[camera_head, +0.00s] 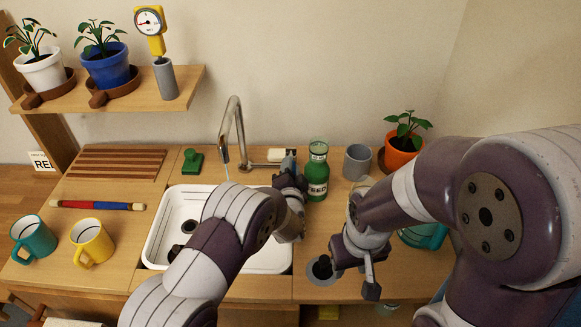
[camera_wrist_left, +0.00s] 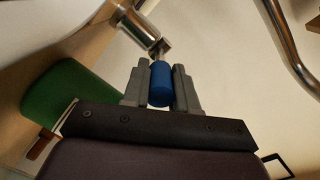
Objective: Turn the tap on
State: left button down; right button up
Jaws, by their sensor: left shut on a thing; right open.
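The chrome tap (camera_head: 238,125) stands behind the white sink (camera_head: 160,245), its curved spout over the basin. A short pale streak shows below the spout; I cannot tell for sure if it is water. The tap's lever has a blue grip (camera_wrist_left: 160,84), which sits between the two grey fingers of my left gripper (camera_wrist_left: 160,88) in the left wrist view. In the head view my left gripper (camera_head: 290,172) is right of the spout, shut on the blue grip, which is mostly hidden there. My right gripper (camera_head: 353,277) is open and empty over the counter right of the sink.
A green bottle (camera_head: 317,172) stands close right of my left gripper. A grey cup (camera_head: 356,162) and an orange plant pot (camera_head: 401,150) are behind my right arm. Yellow (camera_head: 92,241) and teal (camera_head: 33,238) mugs stand left.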

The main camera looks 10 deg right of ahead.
pick_arm(q)
jog(key=shift+w+r+g+y+p, duration=0.1)
jog(key=shift+r+g+y+p, duration=0.25)
jog(key=shift+r+p, duration=0.35)
jog(key=shift+r+g, duration=0.1)
jog(key=shift+g, duration=0.25)
jog(key=shift+f, duration=0.25)
jog(key=c, duration=1.1)
grip_release()
jog(key=shift+o, duration=1.1)
jog(key=shift+w+a, duration=0.1)
jog(key=shift+w, duration=0.05)
pick_arm(e)
jog(key=shift+w+r, duration=0.2)
jog(key=shift+r, duration=1.05)
pick_arm(q)
jog(key=v, duration=1.2)
jog(key=shift+s+b, duration=0.35)
pick_arm(e)
jog(key=shift+f, duration=0.2)
